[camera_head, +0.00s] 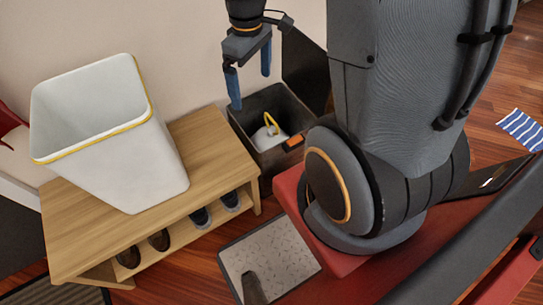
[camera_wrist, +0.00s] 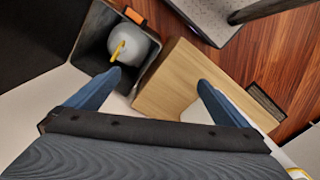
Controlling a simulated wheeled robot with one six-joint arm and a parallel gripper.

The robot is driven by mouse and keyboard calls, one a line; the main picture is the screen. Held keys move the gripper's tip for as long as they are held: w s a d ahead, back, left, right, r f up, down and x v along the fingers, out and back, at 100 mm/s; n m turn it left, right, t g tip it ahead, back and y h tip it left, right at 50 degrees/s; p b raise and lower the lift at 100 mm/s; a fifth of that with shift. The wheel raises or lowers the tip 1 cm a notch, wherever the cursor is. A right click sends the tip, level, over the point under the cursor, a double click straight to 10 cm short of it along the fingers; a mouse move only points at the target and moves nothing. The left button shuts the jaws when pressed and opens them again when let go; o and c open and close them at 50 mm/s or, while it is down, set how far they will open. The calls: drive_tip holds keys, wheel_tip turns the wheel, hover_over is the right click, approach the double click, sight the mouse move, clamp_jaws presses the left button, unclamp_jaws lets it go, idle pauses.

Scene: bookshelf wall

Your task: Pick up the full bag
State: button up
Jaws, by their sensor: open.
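The full bag (camera_head: 268,135) is a whitish bag with a yellow tie loop on top. It sits low inside a dark grey bin (camera_head: 244,117), whose lid stands open at the back. In the wrist view the bag (camera_wrist: 133,46) shows in the bin (camera_wrist: 93,35), at the upper left, with its yellow loop upright. My gripper (camera_head: 248,88) has two blue fingers spread apart with nothing between them. It hangs above the bin's left rear side, higher than the bag. In the wrist view my gripper (camera_wrist: 153,88) points toward the gap between bin and bench, apart from the bag.
A wooden shoe bench (camera_head: 85,225) stands left of the bin, with several shoes on its lower shelf. A large white bin with a yellow rim (camera_head: 110,130) stands tilted-looking on it. A grey speckled board (camera_head: 270,258) lies in front. A wall is behind.

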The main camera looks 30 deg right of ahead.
sight(271, 119)
drive_tip(key=w+d+f+n+b, duration=0.4)
drive_tip(key=f, duration=0.7)
drive_tip(key=w+d+f+n+b, duration=0.4)
drive_tip(key=f, duration=0.7)
drive_tip(key=w+d+f+n+b, duration=0.4)
drive_tip(key=f, duration=0.7)
drive_tip(key=shift+w+d+f, duration=0.2)
drive_tip(key=shift+d+f, duration=0.1)
drive_tip(key=shift+d, duration=0.05)
drive_tip(key=f+b, duration=0.1)
drive_tip(key=f, duration=0.6)
drive_tip(key=shift+d+f+b, duration=0.2)
drive_tip(key=shift+f+b, duration=0.05)
drive_tip(key=shift+b, duration=0.15)
drive_tip(key=c, duration=1.7)
drive_tip(key=shift+w, duration=0.1)
drive_tip(key=shift+c, duration=1.2)
drive_tip(key=shift+r, duration=0.15)
